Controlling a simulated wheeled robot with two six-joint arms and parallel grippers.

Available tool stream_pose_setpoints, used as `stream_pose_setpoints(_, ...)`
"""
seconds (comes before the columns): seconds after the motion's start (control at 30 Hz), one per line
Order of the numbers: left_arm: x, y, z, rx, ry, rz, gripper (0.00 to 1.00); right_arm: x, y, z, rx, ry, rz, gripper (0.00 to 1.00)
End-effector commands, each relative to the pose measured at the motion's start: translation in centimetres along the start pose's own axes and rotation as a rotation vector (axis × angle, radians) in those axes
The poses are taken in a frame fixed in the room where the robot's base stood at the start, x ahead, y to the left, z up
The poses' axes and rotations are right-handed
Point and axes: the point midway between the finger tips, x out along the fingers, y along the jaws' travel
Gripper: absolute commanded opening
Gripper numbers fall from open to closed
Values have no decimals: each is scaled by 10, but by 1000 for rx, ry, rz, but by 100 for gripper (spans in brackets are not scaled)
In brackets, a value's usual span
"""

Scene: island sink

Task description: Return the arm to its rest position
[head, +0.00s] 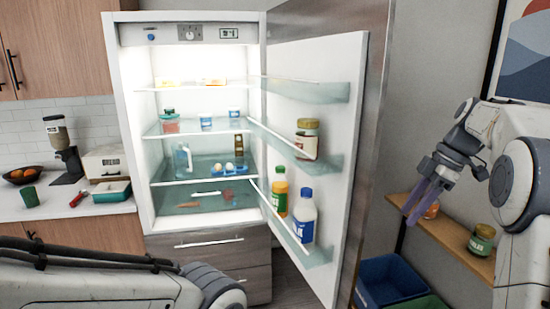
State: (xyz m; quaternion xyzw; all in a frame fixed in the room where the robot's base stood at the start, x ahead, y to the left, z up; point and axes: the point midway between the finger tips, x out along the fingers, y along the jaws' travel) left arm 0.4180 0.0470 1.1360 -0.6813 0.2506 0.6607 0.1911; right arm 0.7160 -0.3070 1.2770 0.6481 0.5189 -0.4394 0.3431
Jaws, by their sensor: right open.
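My right arm comes in from the right, and its gripper (424,198) is open and empty. It hangs in the air in front of the wooden shelf at the right, with the fingers pointing down and left. An orange-lidded jar (432,210) shows just behind the fingertips; I cannot tell whether they touch. My left arm crosses the lower left corner, and its gripper is out of the picture. The fridge (125,130) stands open in the middle, its door (345,150) swung out to the right.
The wooden shelf (455,240) also carries a green-labelled jar (482,240). Blue (390,278) and green bins stand on the floor below. Bottles and a jar sit in the door racks. The counter (60,208) at left holds a coffee grinder (62,145), a fruit bowl and a green cup.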

Motion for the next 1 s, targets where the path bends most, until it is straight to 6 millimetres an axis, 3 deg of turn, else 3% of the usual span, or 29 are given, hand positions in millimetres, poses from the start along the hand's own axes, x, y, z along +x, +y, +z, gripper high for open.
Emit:
stream_pose_setpoints(0.37,0,0,0,0,1,0,50,36,-29,-62,114,-50,-37,50)
stream_pose_setpoints(0.57,0,0,0,0,1,0,50,68,-67,-104,222,-104,-52,50)
stream_pose_setpoints(0.67,0,0,0,0,1,0,50,88,-99,-126,287,-141,-54,50)
stream_pose_setpoints(0.8,0,0,0,0,1,0,50,126,-168,-155,405,-208,-36,50)
stream_pose_setpoints(0.9,0,0,0,0,1,0,50,153,-227,-160,495,-252,-3,50)
stream_pose_setpoints(1.0,0,0,0,0,1,0,50,174,-277,-152,570,-276,35,50)
